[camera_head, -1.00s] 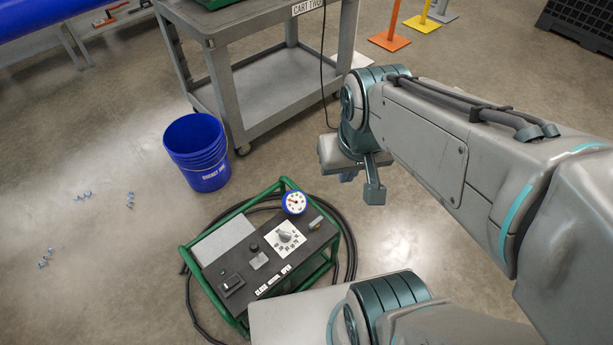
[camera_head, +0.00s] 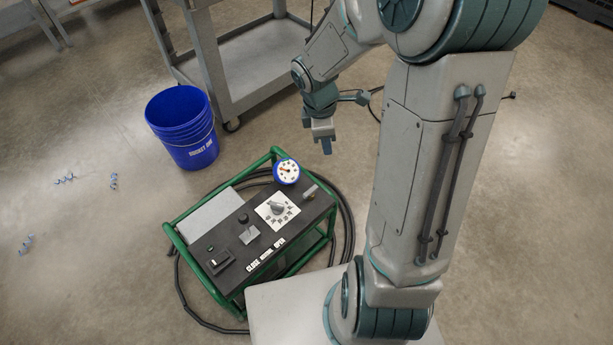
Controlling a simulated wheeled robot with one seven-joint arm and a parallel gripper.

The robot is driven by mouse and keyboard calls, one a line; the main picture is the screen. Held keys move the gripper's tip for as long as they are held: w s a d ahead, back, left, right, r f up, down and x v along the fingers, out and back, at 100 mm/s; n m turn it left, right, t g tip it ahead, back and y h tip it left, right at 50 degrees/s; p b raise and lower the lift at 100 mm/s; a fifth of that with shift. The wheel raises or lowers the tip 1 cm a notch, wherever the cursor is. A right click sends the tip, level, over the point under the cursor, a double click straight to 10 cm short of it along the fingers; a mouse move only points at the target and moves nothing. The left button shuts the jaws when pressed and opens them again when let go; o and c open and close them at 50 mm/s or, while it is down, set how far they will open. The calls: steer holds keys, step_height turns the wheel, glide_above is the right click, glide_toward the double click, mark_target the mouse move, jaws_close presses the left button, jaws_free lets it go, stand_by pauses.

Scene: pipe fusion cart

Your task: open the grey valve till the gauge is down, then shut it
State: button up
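The green-framed unit stands on the floor with a black top panel (camera_head: 232,235). A blue-rimmed round gauge (camera_head: 286,171) is at its far right corner; its needle is too small to read. Beside the gauge is a small grey lever-like handle (camera_head: 310,192), which may be the grey valve. A grey pointer knob (camera_head: 277,208) sits on a white marked plate.
A blue bucket (camera_head: 183,130) stands behind the unit, beside a grey cart (camera_head: 260,88). A black hose (camera_head: 348,235) loops on the floor around the unit. Small bits (camera_head: 114,181) lie on the floor at left.

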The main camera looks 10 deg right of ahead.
mark_target(311, 190)
steer(key=w+f+n+b, duration=0.2)
steer(key=f+n+b, duration=0.1)
steer(key=f, duration=0.7)
steer(key=w+a+f+n+y+b, duration=0.1)
steer(key=w+f+n+b, duration=0.1)
steer(key=f, duration=0.8)
steer(key=w+a+f+n+y+b, duration=0.1)
steer(key=f+n+b, duration=0.2)
steer(key=f, duration=0.8)
steer(key=shift+w+n+b, duration=0.3)
steer(key=shift+w+b, duration=0.1)
steer(key=shift+b, duration=0.3)
steer(key=shift+r, duration=0.1)
jaws_close()
